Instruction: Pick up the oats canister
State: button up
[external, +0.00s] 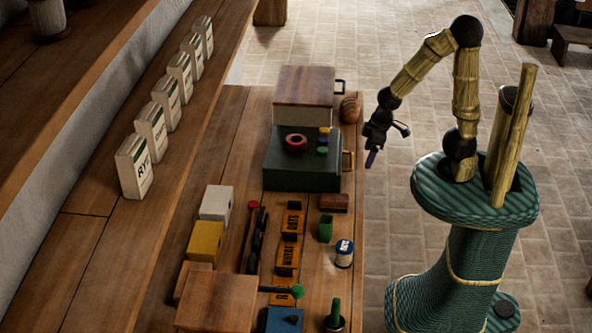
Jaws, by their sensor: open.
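A small white canister with a dark blue band and lid (344,253) stands upright near the right edge of the wooden table. It is the only canister I can make out, but its label is too small to read. An orange plate marked OATS (292,222) lies to its left, in a column with other orange plates. My gripper (380,144) is open and empty. It hangs beyond the table's right edge, above and to the right of the canister, well apart from it.
A green cup (325,228) and a brown block (334,203) are close behind the canister. A cactus-like green item (336,315) stands in front. White rye packets (135,166) line the left ledge.

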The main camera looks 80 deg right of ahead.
jog(key=shift+r, duration=0.1)
jog(key=shift+c, duration=0.2)
jog(key=w+v, duration=0.1)
jog(key=v, duration=0.3)
jog(key=w+a+t+y+b, duration=0.2)
jog(key=w+a+t, duration=0.15)
jog(key=a, duration=1.05)
jog(key=w+a+t+y+b, duration=0.25)
jog(key=a+t, duration=0.25)
jog(key=a, duration=1)
jog(key=s+a+t+h+b, duration=0.2)
jog(key=s+t+h+b, duration=0.4)
jog(key=s, duration=1)
notch_tip(320, 180, down, 15)
jog(key=y+p, duration=0.1)
jog(key=p, duration=0.1)
jog(key=shift+w+t+p, duration=0.3)
jog(key=shift+t, duration=0.15)
jog(key=shift+w+y, duration=0.1)
jog(key=shift+y, duration=0.15)
